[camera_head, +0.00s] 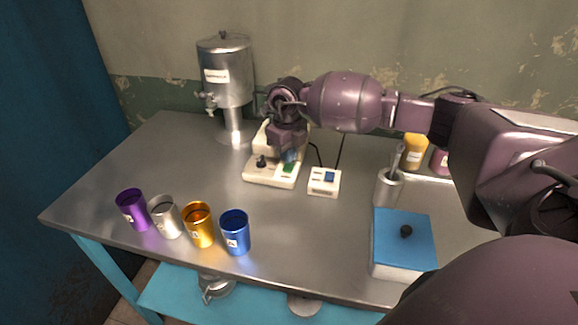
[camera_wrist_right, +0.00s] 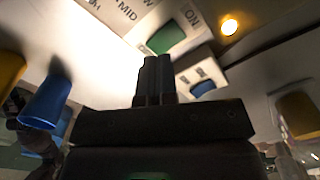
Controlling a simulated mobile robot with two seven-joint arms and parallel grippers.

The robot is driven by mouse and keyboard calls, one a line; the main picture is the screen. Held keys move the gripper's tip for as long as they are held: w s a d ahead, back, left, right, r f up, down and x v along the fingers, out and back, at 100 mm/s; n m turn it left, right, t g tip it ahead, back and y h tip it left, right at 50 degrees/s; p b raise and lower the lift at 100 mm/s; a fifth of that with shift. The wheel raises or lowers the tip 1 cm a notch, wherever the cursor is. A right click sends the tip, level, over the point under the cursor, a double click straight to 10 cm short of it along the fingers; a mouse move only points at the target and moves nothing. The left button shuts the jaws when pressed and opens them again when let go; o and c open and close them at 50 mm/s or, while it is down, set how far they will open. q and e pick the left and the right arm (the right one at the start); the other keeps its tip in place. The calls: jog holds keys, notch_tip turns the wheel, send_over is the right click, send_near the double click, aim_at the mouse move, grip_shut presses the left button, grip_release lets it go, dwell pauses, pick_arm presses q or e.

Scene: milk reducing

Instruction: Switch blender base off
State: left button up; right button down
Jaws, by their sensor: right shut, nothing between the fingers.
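The cream blender base (camera_head: 258,176) stands on the metal table, with a dark knob (camera_head: 261,161) and a green switch (camera_head: 288,168) on its front panel. My right gripper (camera_head: 289,155) points down just above and behind the green switch and partly hides the base. In the right wrist view its shut, empty fingers (camera_wrist_right: 154,75) are close to the green switch (camera_wrist_right: 166,38), which lies beside an "ON" label. Whether they touch cannot be told. A lamp (camera_wrist_right: 229,26) glows orange there. My left gripper is not in view.
A small white box with a blue switch (camera_head: 329,176) stands right of the base. A metal dispenser (camera_head: 225,75) is behind. Purple, silver, gold and blue cups (camera_head: 235,236) line the front left. A blue-lidded box (camera_head: 400,240) and a metal pot (camera_head: 387,190) are at right.

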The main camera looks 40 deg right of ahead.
aim_at(288, 169)
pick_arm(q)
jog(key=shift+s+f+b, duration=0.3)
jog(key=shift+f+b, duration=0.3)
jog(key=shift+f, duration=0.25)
pick_arm(e)
jog(key=shift+f, duration=1.65)
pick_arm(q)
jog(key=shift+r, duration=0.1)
pick_arm(e)
jog(key=shift+r, duration=0.1)
jog(key=shift+r+p, duration=0.3)
jog(key=shift+r, duration=0.15)
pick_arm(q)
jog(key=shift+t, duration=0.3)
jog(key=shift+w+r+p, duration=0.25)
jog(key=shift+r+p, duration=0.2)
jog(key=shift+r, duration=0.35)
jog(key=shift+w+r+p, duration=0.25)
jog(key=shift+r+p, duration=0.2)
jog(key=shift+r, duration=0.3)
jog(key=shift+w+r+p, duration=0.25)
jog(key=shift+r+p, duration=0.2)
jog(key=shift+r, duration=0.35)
pick_arm(e)
jog(key=shift+r, duration=3)
